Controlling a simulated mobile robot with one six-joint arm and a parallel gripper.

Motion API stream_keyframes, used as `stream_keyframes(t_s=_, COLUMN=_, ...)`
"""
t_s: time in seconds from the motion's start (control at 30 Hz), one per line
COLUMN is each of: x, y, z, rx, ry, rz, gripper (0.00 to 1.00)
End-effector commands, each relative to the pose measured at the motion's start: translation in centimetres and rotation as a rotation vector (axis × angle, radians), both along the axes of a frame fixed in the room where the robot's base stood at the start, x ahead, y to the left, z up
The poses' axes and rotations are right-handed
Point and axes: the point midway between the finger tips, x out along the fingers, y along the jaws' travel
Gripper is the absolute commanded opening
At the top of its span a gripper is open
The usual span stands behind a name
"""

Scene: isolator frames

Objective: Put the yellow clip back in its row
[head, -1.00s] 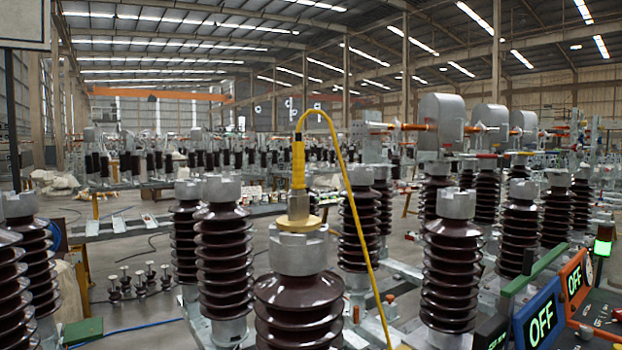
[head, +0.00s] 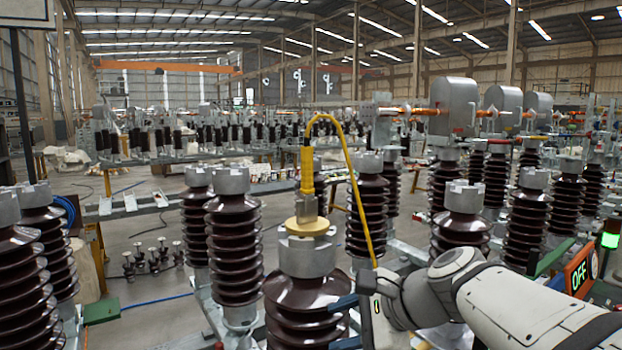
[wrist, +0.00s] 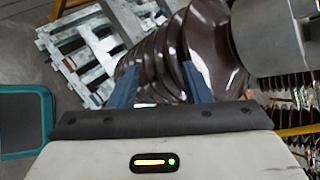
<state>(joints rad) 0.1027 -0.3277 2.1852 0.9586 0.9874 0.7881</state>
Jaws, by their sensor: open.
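A yellow upright piece with a cable (head: 307,170), which may be the clip, stands on a metal block and round yellow disc (head: 307,226) atop the front brown insulator (head: 305,305). Its yellow cable arcs right and drops behind my arm. My gripper (head: 342,322) is low at that insulator's right side, well below the yellow piece. In the wrist view my gripper (wrist: 160,84) has its two blue fingers apart, with a brown ribbed insulator (wrist: 180,45) beyond them. I cannot tell whether they touch it. No row of clips can be made out.
Other brown insulators with grey caps (head: 232,182) stand close on both sides. An orange OFF panel (head: 579,277) and a lit green lamp (head: 610,240) are at the right. A teal-edged panel (wrist: 22,120) shows at the wrist view's left.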

Motion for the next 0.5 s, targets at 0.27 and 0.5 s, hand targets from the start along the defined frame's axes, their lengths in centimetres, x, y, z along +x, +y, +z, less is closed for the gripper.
stream_keyframes(t_s=0.27, x=6.4, y=0.5, z=15.6, rx=0.679, ry=0.173, rz=-0.303, gripper=0.44)
stream_keyframes(t_s=0.5, x=8.4, y=-0.4, z=22.0, rx=0.980, ry=0.265, rz=-0.362, gripper=0.44)
